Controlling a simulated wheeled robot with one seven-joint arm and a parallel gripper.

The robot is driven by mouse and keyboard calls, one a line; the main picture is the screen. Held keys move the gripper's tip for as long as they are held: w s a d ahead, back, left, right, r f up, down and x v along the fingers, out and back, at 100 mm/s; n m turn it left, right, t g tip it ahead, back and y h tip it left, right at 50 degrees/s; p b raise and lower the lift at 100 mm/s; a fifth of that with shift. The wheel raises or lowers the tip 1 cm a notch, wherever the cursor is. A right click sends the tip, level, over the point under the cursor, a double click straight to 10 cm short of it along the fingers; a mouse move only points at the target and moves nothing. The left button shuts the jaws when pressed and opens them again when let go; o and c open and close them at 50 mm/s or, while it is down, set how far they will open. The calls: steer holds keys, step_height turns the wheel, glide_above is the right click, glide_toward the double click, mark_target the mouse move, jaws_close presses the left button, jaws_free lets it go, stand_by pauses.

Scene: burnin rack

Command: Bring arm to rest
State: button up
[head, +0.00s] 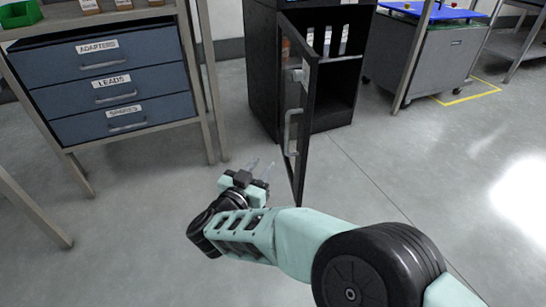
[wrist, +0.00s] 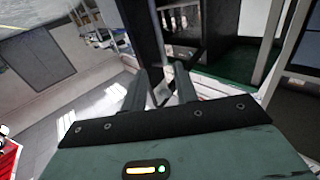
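My arm reaches out low over the floor in the head view, in front of the black cabinet (head: 262,75). My gripper (head: 260,169) is at its end, left of the cabinet's open door (head: 299,120). The two fingers stand apart with nothing between them. In the wrist view my gripper (wrist: 161,85) also shows its fingers spread and empty. The door stands swung out toward me, with a grey handle (head: 292,130) on its face. A gap of floor shows between the gripper and the door in the head view.
A bench with blue drawers (head: 115,85) labelled adapters, leads and spares stands at left. Upright units (head: 327,40) stand on the cabinet's shelf. A grey cart (head: 430,60) with a blue top is at back right, near yellow floor tape (head: 470,95). The floor at right is clear.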

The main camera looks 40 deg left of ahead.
steer(key=shift+r, duration=0.1)
steer(key=w+a+r+n+g+y+p, duration=0.1)
steer(key=w+r+n+g+y, duration=0.15)
steer(key=r, duration=0.45)
steer(key=w+a+r+n+g+y, duration=0.1)
steer(key=a+r+g+y, duration=0.1)
steer(key=r+g+y, duration=0.3)
steer(key=s+d+r+n+g, duration=0.1)
steer(key=d+r+n+g, duration=0.2)
steer(key=d+r, duration=0.35)
steer(key=s+d+r+m+g+h+p, duration=0.15)
steer(key=s+d+h, duration=0.3)
steer(key=d, duration=1.15)
steer(key=s+d+g+h+p, duration=0.25)
steer(key=s+d, duration=0.35)
steer(key=d, duration=1)
steer(key=s+d+g+h+p, duration=0.1)
steer(key=s+d+g+h, duration=0.35)
steer(key=d, duration=1.15)
step_height(320, 180, up, 36)
steer(key=s+t+p, duration=0.1)
steer(key=p, duration=3.5)
steer(key=shift+a+r+t, duration=0.2)
steer(key=shift+r+t, duration=0.05)
steer(key=shift+t, duration=0.05)
